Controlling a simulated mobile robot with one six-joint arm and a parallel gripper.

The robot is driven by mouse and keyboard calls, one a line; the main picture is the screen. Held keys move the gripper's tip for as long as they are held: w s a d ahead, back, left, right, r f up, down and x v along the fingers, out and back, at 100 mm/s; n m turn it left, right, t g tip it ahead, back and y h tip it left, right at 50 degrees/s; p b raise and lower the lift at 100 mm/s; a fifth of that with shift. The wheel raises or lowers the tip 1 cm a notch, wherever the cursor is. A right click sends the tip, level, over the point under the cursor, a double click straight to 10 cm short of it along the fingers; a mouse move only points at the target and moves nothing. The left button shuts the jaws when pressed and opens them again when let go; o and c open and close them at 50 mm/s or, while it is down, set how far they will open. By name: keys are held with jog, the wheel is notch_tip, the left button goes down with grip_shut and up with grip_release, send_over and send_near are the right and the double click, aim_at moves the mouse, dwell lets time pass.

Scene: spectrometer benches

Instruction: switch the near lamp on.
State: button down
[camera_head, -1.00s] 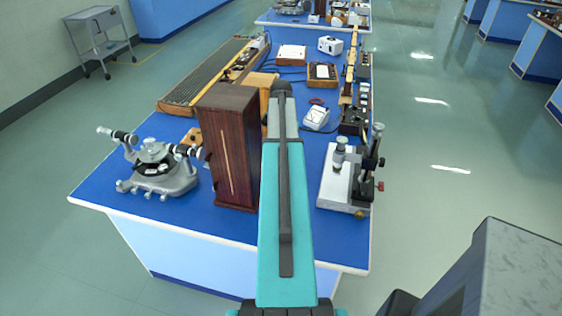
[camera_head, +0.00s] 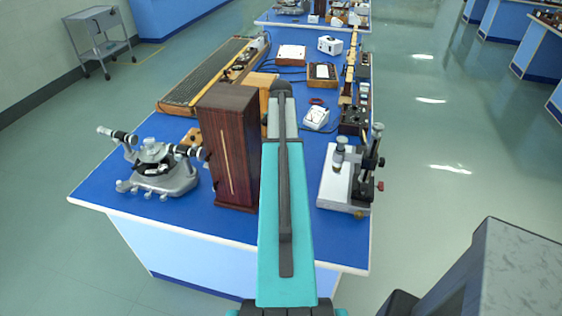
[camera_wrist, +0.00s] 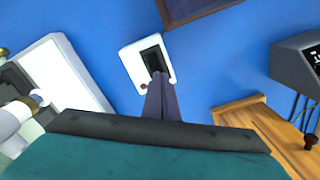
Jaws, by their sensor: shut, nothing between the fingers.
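In the wrist view a small white switch box (camera_wrist: 134,63) with a black rocker (camera_wrist: 152,56) lies on the blue bench top. My gripper (camera_wrist: 159,76) is shut and empty. Its fingertips overlap the lower end of the rocker in the picture; I cannot tell whether they touch it. In the head view my arm hides the gripper and the switch box. A tall dark wooden case (camera_head: 229,150) with a pale vertical strip stands left of my arm. I cannot tell which thing is the near lamp, nor whether it is lit.
A grey instrument with eyepiece tubes (camera_head: 160,170) stands at the bench's near left. A white-based instrument (camera_head: 338,190) stands right of my arm. In the wrist view a light wooden piece (camera_wrist: 262,130) and a dark grey box (camera_wrist: 290,72) lie at right.

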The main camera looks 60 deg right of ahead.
jog(key=shift+f+b, duration=0.35)
jog(key=shift+f, duration=0.5)
dwell(0.9)
jog(key=shift+r, duration=0.1)
jog(key=shift+r+p, duration=2.2)
jog(key=shift+r, duration=1.25)
